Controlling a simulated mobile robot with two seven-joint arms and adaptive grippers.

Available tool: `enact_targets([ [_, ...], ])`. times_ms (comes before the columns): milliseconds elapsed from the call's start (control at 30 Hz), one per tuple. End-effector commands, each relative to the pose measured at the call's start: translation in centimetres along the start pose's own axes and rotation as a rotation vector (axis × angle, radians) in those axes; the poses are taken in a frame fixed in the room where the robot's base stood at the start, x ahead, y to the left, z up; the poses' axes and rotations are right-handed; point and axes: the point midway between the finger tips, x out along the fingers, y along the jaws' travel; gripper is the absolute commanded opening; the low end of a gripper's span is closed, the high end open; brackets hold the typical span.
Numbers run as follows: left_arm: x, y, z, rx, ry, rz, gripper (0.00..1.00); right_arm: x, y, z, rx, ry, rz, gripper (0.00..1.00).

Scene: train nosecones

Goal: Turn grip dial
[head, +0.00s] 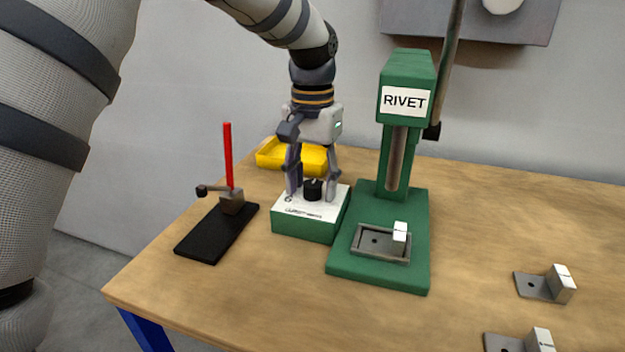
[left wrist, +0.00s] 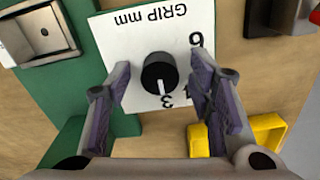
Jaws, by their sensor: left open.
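The grip dial is a black round knob (head: 312,190) on the white top of a green box (head: 303,228). In the left wrist view the dial (left wrist: 160,73) has a white pointer line directed at the printed 3. The panel reads "GRIP mm" (left wrist: 152,17), upside down there, with a 6 and a partly hidden 4 also showing. My left gripper (head: 312,197) points down over the box, its fingers on either side of the dial. In the left wrist view my left gripper (left wrist: 159,80) is open, with gaps between both fingers and the dial. My right gripper is not in view.
A green RIVET press (head: 405,75) stands just right of the box. A black stand with a red rod (head: 228,155) is at left. A yellow tray (head: 275,155) lies behind. Metal brackets (head: 540,287) lie at right, and bare tabletop (head: 470,230) lies between.

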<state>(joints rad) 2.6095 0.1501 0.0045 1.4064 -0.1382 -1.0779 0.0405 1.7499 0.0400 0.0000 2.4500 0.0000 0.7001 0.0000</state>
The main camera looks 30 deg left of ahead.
Motion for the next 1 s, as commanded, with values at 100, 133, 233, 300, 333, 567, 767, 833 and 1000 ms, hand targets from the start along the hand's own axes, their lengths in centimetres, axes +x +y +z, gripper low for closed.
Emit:
enact_targets([
  [100,-0.7,0.0,-0.1,0.000,0.003,0.000,0.48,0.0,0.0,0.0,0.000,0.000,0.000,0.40],
  [133,-1.2,0.0,-0.1,0.000,0.004,0.000,0.48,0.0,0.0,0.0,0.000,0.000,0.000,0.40],
  [233,-3.7,0.0,-0.1,0.000,0.007,-0.001,0.48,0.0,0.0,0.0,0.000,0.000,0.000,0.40],
  [300,-5.7,0.0,-0.1,0.001,0.006,-0.001,0.48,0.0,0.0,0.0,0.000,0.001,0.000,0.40],
  [333,-6.6,0.0,-0.1,0.001,0.007,-0.001,0.48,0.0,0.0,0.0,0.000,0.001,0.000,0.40],
  [567,-11.1,0.0,-0.1,-0.001,0.002,0.000,0.48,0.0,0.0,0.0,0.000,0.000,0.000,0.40],
  [767,-12.1,0.0,0.0,0.000,0.000,0.000,0.48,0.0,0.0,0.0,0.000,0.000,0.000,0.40],
  [833,-12.1,0.0,0.0,0.000,0.000,0.000,0.48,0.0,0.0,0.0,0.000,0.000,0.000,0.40],
  [1000,-12.0,0.0,0.0,0.000,0.000,0.000,0.48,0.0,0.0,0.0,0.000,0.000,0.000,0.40],
])
